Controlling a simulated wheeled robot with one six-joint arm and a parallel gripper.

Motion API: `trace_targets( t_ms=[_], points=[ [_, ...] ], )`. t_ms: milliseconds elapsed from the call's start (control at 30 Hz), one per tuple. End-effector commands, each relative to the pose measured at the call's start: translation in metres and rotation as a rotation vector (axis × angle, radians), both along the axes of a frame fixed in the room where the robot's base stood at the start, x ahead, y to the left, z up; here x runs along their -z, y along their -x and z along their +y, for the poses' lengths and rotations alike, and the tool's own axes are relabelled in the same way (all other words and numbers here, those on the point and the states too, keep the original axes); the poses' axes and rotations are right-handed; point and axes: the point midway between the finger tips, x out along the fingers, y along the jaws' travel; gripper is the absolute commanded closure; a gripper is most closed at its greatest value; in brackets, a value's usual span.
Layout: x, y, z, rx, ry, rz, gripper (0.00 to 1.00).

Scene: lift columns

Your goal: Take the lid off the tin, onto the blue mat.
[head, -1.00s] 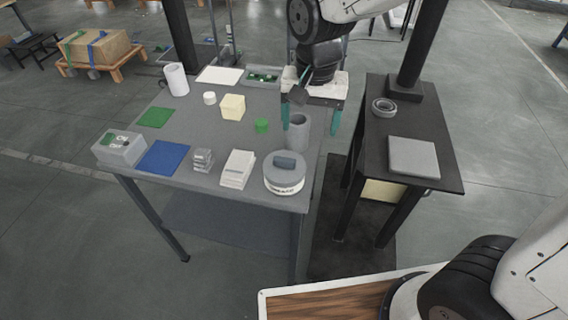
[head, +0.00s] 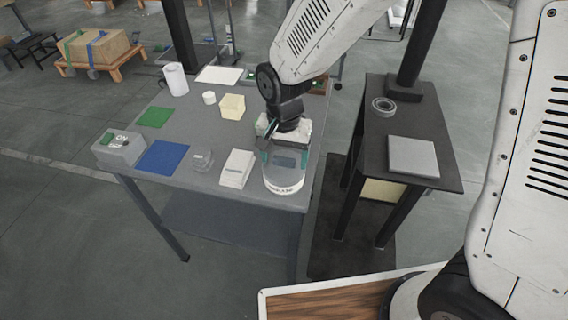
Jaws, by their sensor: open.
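The round tin (head: 284,187) stands at the front right corner of the grey table, with a pale label band on its side. Its grey lid (head: 284,174) is on it, with a darker bar-shaped handle (head: 285,162) on top. My gripper (head: 285,158) points down over the lid, its teal fingers open on the left and right of the handle. I cannot tell whether they touch it. The blue mat (head: 163,157) lies flat and bare at the table's front left.
A white box (head: 237,168) and a small clear block (head: 202,160) stand between tin and mat. A grey box (head: 118,148) is left of the mat. A black side table (head: 400,120) stands right.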

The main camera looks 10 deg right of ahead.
Motion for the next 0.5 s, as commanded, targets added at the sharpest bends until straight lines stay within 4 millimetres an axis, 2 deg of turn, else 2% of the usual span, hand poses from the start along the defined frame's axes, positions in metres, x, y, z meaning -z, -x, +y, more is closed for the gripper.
trace_targets(
  t_ms=[133,167,300,333,500],
  points=[
    [-0.0002,0.0000,0.0000,0.000,0.000,0.000,0.24],
    [-0.0002,0.0000,0.0000,0.000,0.000,0.000,0.26],
    [-0.0004,0.0001,-0.0001,0.000,0.000,0.000,0.65],
    [-0.0004,0.0001,-0.0001,0.000,0.000,0.000,0.72],
    [-0.0005,0.0001,-0.0001,0.000,0.000,0.000,0.72]
  ],
)
